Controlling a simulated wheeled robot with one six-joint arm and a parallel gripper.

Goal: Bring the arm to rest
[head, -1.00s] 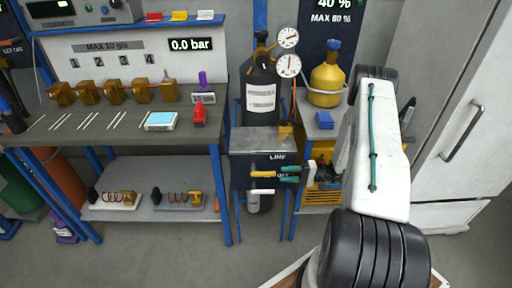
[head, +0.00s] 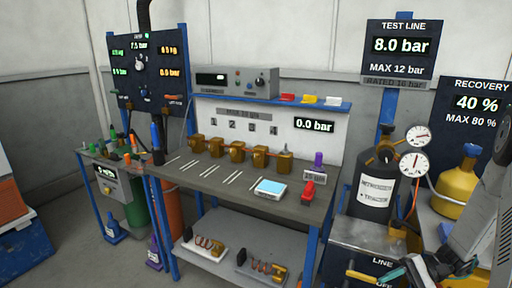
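My gripper (head: 393,277) is low at the right in the head view, at the picture's bottom edge. Its teal fingers look apart, with nothing seen between them. They are close to the right end of the yellow valve handle (head: 362,277) on the grey line box (head: 368,240); whether they touch it cannot be told. My pale arm comes in from the right edge, and most of it is outside the picture.
A workbench (head: 318,200) carries brass fittings (head: 236,151), a blue-white pad (head: 269,188) and a red item (head: 308,191). A dark cylinder (head: 374,190) with gauges (head: 414,163) and a yellow cylinder (head: 456,187) stand near my arm. Grey floor shows at the lower left.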

